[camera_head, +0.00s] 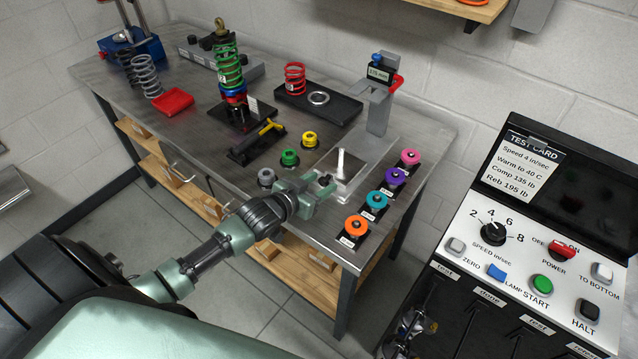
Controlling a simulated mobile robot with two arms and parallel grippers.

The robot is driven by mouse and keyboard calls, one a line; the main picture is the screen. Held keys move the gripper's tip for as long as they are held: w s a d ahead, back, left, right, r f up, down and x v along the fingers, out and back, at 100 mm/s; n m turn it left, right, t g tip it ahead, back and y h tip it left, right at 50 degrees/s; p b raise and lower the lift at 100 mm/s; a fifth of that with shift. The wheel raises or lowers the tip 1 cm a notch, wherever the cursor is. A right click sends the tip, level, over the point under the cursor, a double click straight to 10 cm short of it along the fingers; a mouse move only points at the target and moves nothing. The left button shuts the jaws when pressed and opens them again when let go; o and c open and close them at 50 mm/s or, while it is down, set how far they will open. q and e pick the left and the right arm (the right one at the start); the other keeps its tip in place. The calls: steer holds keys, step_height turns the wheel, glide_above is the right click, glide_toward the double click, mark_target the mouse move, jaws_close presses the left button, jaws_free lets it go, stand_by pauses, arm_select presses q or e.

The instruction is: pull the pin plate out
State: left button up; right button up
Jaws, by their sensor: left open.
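A flat pale plate (352,184) lies near the front right of the metal workbench, with a white upright pin (341,160) on it. I take this to be the pin plate. My left gripper (326,187) is open at the plate's front left edge, its green fingers pointing toward it. A small dark part shows between or just behind the fingers; I cannot tell whether they touch it. The gripper hides the plate's near left corner. My right gripper does not clearly show.
Orange (356,226), teal (376,199), purple (395,176) and pink (410,157) knobs stand close right of the plate. Grey (266,176), green (289,157) and yellow (310,139) ones stand left. A gauge stand (379,108) rises behind. A control panel (530,250) fills the right.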

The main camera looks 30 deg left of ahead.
arm_select(q)
steer(key=shift+s, duration=0.3)
steer(key=b+v, duration=0.1)
steer(key=v, duration=0.5)
steer(key=shift+s+a+r, duration=0.1)
steer(key=shift+s+a, duration=0.05)
steer(key=shift+s, duration=0.1)
steer(key=shift+s+r, duration=0.3)
steer(key=shift+s, duration=0.15)
arm_select(e)
steer(key=shift+s+d+f, duration=0.1)
steer(key=shift+s+f, duration=0.25)
steer(key=shift+s, duration=0.25)
steer(key=shift+s+d+f, duration=0.1)
steer(key=shift+s+f, duration=0.2)
steer(key=shift+s, duration=0.3)
